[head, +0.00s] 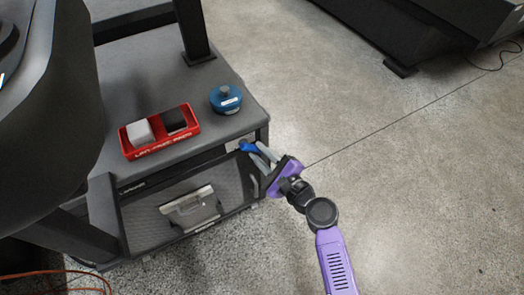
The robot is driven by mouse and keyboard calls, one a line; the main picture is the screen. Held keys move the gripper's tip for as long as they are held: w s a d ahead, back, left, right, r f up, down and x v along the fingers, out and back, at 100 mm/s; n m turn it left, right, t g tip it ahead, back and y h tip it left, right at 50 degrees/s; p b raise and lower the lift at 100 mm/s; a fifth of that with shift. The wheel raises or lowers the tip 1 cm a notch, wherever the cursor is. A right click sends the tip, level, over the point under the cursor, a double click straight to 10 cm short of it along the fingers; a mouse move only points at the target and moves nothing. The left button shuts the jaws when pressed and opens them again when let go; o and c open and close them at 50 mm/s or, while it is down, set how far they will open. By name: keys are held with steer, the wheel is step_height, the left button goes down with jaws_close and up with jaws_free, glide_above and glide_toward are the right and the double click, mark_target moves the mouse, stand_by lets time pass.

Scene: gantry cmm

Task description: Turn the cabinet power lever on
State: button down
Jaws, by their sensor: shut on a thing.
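The cabinet (140,192) stands at the left under a dark grey top. A small blue lever (248,148) is on the upper right of its front face, near the corner. My gripper (260,152), with pale grey fingers and a purple body, reaches in from the right and is shut on the lever. The fingers partly cover the lever and the panel around it. I cannot tell the lever's exact angle or any on/off marking.
A red tray (134,151) with a white block (140,133) and a black block (174,121) sits on the top. A blue round container (226,98) stands near its right edge. A metal-coloured plate (191,208) is on the cabinet front. Open concrete floor lies right.

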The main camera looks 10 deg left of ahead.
steer(key=shift+s+a+f+m+t+y+b, duration=0.1)
steer(key=shift+s+a+f+m+y+b, duration=0.25)
steer(key=shift+m, duration=0.95)
steer(key=shift+s+a+f+m+t+y+b, duration=0.15)
steer(key=shift+s+a+f+m+y, duration=0.2)
steer(key=shift+m, duration=0.95)
steer(key=shift+s+a+f+m+t+y+b, duration=0.2)
steer(key=shift+a+m, duration=0.25)
steer(key=shift+m, duration=0.85)
steer(key=shift+r, duration=0.1)
steer(key=c, duration=1.2)
jaws_free()
steer(key=shift+c, duration=0.2)
steer(key=shift+w, duration=0.1)
steer(key=p+v, duration=0.1)
steer(key=v, duration=0.6)
steer(key=shift+s+d+p, duration=0.25)
steer(key=shift+d+p, duration=0.05)
steer(key=shift+p, duration=0.05)
steer(key=shift+r, duration=0.1)
